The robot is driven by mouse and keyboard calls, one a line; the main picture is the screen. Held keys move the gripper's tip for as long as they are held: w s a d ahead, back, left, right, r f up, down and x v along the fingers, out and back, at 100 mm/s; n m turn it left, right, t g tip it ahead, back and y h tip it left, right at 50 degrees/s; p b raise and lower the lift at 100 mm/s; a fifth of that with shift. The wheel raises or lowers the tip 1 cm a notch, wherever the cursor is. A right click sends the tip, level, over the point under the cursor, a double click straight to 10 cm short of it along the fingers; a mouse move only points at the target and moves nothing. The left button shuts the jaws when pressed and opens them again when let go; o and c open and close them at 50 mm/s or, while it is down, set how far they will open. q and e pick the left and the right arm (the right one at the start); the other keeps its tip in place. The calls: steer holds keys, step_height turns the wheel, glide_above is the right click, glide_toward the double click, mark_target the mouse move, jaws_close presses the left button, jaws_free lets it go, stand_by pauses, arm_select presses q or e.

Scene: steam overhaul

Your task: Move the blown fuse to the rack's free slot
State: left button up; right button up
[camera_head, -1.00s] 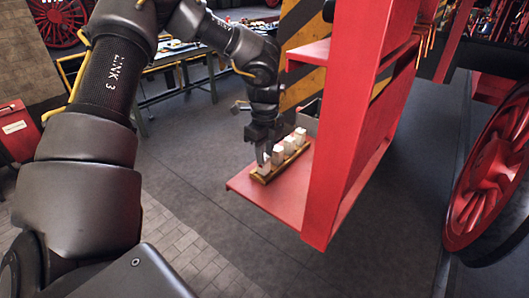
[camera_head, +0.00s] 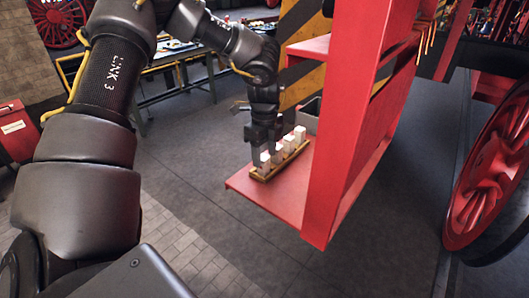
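A wooden rack (camera_head: 260,178) stands on the red shelf, with several white fuses (camera_head: 289,144) upright in a row in it. I cannot tell at this size which fuse is blown or which slot is free. My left gripper (camera_head: 262,158) points down at the near-left end of the rack, with its fingers around or just beside the nearest fuses. The fingers look apart, but whether a fuse is between them is too small to tell. My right gripper does not show.
The red shelf (camera_head: 262,198) has an upright red panel (camera_head: 345,120) just right of the rack. A grey bin (camera_head: 308,115) stands behind the rack. A large red wheel (camera_head: 488,175) is at right, a workbench (camera_head: 165,65) at back left. The shelf's front is bare.

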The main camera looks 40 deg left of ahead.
mark_target(264, 157)
arm_select(q)
steer(key=shift+r, duration=0.35)
step_height(264, 157, up, 10)
steer(key=b, duration=0.2)
steer(key=shift+r, duration=0.1)
